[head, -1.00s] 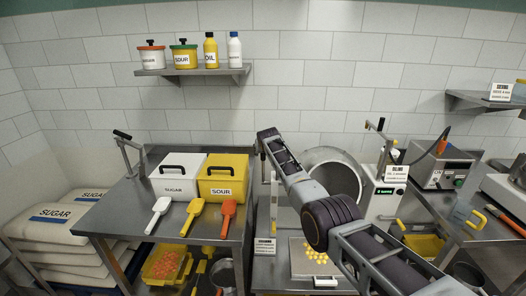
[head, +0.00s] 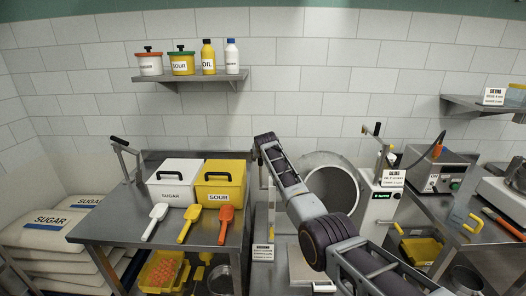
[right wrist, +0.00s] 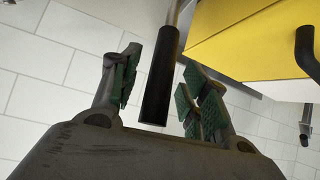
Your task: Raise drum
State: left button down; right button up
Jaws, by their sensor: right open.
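The steel drum (head: 332,188) is in the middle right of the head view, its round mouth facing me, partly hidden by my right arm. In the right wrist view a lever with a black grip (right wrist: 157,90) stands between the fingers of my right gripper (right wrist: 157,78). The fingers are open, with one on each side of the grip and gaps showing. In the head view the right gripper itself is hidden behind its arm, near a thin upright post beside the drum. My left gripper is not in view.
The yellow sour bin (head: 221,186) and white sugar bin (head: 174,184) stand on the steel table at left with several scoops. A post with a lever (head: 382,168) and a label stands right of the drum. A wall shelf (head: 190,77) holds jars and bottles.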

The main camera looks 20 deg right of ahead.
jog(key=d+v, duration=0.1)
jog(key=v, duration=0.9)
jog(key=shift+a, duration=0.5)
dwell(0.4)
jog(key=shift+r, duration=0.15)
notch_tip(320, 180, down, 16)
jog(key=s+g, duration=0.1)
jog(key=s, duration=0.1)
jog(key=s+f+n+g, duration=0.1)
jog(key=s+f, duration=0.6)
jog(key=f, duration=0.6)
jog(key=s+f+g, duration=0.2)
jog(key=s+f, duration=0.6)
jog(key=f, duration=0.6)
jog(key=s+f+n+g, duration=0.1)
jog(key=s+f, duration=0.6)
jog(key=f, duration=0.6)
jog(key=s+d+f+g+y, duration=0.1)
jog(key=s+f, duration=0.8)
jog(key=s, duration=0.3)
jog(key=s+d+f+g, duration=0.1)
jog(key=s+f, duration=0.8)
jog(key=s, duration=0.4)
jog(key=s+d+f+g, duration=0.1)
jog(key=s+f, duration=0.2)
jog(key=s, duration=1.1)
jog(key=s+d+f+n+g, duration=0.1)
jog(key=s+f, duration=0.3)
jog(key=s, duration=1.1)
jog(key=shift+d, duration=0.25)
